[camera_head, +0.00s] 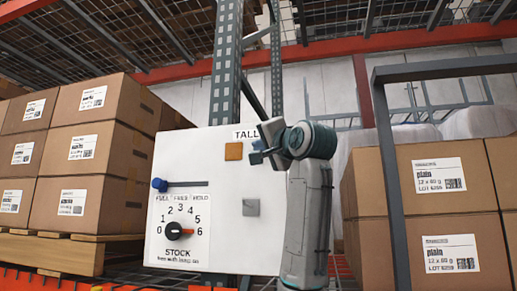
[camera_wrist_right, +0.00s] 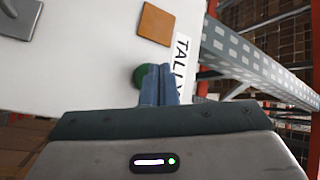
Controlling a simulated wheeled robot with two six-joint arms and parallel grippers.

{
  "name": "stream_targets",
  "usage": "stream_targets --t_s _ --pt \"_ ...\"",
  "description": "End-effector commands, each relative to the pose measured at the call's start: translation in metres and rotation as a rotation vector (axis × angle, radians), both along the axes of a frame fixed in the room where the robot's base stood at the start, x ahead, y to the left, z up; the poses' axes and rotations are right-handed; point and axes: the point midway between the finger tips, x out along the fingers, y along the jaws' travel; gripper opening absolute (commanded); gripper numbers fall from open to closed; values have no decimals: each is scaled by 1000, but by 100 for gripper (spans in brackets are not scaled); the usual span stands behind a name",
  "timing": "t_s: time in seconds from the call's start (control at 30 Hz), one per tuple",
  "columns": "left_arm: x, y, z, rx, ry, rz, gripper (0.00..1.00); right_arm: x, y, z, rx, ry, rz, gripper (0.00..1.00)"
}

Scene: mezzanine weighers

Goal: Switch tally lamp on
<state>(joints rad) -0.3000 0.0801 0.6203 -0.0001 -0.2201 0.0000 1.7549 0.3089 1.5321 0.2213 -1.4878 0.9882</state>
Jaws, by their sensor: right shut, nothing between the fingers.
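A white panel (camera_head: 222,232) carries a label (camera_head: 245,134) reading "TALL", cut off by my right arm; in the right wrist view the label (camera_wrist_right: 182,60) shows more of the word. An orange-brown square (camera_head: 233,151) sits under the label; it also shows in the right wrist view (camera_wrist_right: 155,23). A round green part (camera_wrist_right: 140,75) on the panel is partly covered by my right fingers and hidden in the head view. My right gripper (camera_head: 257,158) is shut and empty, its tips over the green part. I cannot tell whether they touch it.
The panel also has a blue-knobbed slider (camera_head: 159,185), a stock dial (camera_head: 174,231) and a small grey plate (camera_head: 250,207). Stacked cartons (camera_head: 85,150) stand left, more cartons (camera_head: 440,185) right. A perforated steel post (camera_head: 226,65) rises behind the panel.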

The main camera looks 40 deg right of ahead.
Motion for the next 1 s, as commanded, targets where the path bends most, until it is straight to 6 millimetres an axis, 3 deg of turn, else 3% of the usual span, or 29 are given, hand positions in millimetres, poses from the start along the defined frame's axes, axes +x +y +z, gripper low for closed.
stream_targets --t_s 1.0 --pt "0 0 -1 0 0 0 76 6 -7 0 0 0 0 0"
